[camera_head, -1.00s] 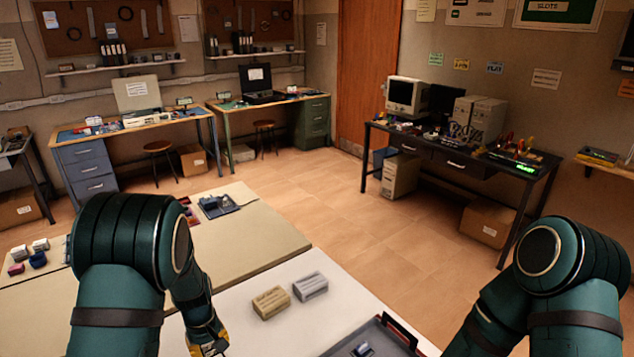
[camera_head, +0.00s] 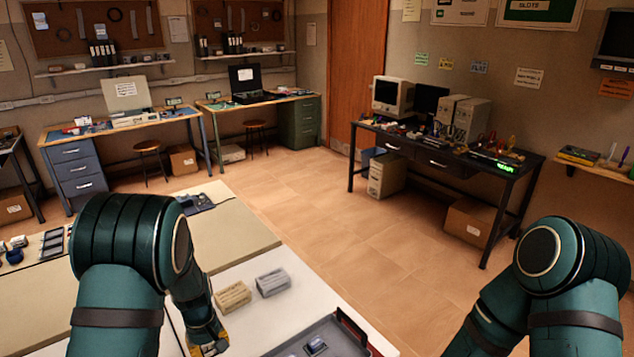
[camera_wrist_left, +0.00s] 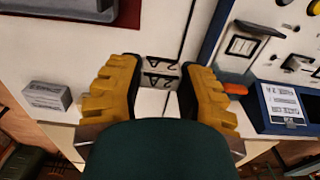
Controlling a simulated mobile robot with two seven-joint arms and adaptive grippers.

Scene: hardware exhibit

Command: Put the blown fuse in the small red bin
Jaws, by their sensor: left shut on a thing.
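My left gripper (camera_head: 210,342) is low in the head view, left of two small boxes, with its tips partly cut off. My right gripper is out of view below the right arm.
A tan box (camera_head: 233,297) and a grey box (camera_head: 272,282) stand on the white table top. A dark desk (camera_head: 430,162) with computers stands across clear floor (camera_head: 315,215).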

